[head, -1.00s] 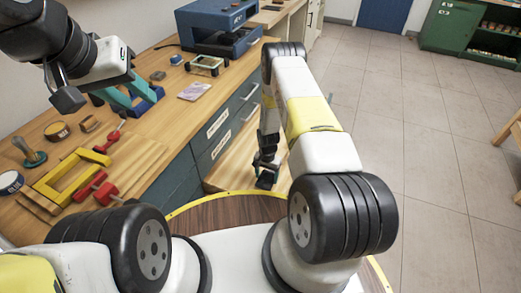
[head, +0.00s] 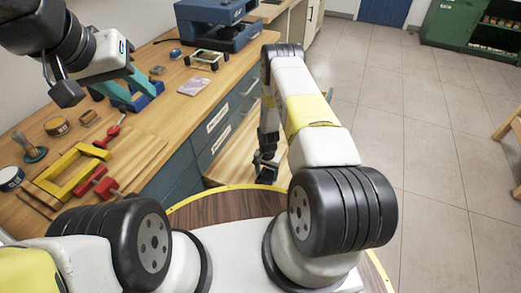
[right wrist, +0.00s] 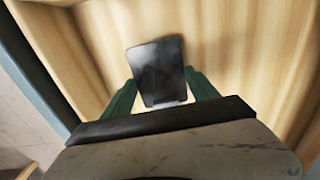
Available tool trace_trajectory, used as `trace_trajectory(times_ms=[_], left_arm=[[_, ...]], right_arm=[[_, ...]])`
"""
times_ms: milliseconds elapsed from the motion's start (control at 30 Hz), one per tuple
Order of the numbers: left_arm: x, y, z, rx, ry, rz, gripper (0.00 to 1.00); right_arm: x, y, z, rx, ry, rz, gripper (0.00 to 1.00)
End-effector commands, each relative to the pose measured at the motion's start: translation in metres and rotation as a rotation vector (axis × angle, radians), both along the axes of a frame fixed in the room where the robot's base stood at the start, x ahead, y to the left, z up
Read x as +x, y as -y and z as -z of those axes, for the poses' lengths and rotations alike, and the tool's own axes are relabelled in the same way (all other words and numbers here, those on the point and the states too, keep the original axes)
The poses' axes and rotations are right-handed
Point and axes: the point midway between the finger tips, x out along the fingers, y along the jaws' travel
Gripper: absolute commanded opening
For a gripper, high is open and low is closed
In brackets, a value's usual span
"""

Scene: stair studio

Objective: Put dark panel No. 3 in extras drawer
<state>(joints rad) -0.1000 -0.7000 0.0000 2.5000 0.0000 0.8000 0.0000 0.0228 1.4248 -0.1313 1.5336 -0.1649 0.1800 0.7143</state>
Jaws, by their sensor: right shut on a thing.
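The dark panel (right wrist: 158,72) is a small, flat, dark grey plate with a glossy face. In the right wrist view it stands out between the green fingers of my right gripper (right wrist: 160,100), which is shut on it. Pale wooden boards lie behind it. In the head view my right gripper (head: 266,170) is low over the open wooden drawer (head: 234,155) under the workbench; the panel is hard to make out there. Drawer labels are too small to read. My left gripper (head: 118,92) is over the bench at the left, its teal fingers apart and empty.
A round wooden top (head: 215,209) is close in front.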

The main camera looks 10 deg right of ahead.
Motion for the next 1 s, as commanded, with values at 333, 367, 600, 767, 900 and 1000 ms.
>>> trace_trajectory(times_ms=[333,367,600,767,900,1000], left_arm=[[0.0,0.0,0.0,0.0,0.0,0.0,0.36],[0.0,0.0,0.0,0.0,0.0,0.0,0.36],[0.0,0.0,0.0,0.0,0.0,0.0,0.36],[0.0,0.0,0.0,0.0,0.0,0.0,0.36],[0.0,0.0,0.0,0.0,0.0,0.0,0.36],[0.0,0.0,0.0,0.0,0.0,0.0,0.36]], right_arm=[[-0.0008,-0.0006,-0.0002,0.0,0.0,0.0,0.26],[-0.0008,-0.0006,-0.0001,0.0,0.0,0.0,0.26],[-0.0009,-0.0006,0.0015,0.0,0.0,0.001,0.26],[-0.0011,-0.0006,0.0032,0.0,0.0,0.001,0.26],[-0.0009,-0.0006,0.0039,0.0,0.0,0.001,0.78],[-0.0009,-0.0006,0.0039,0.0,0.0,0.001,0.94]])
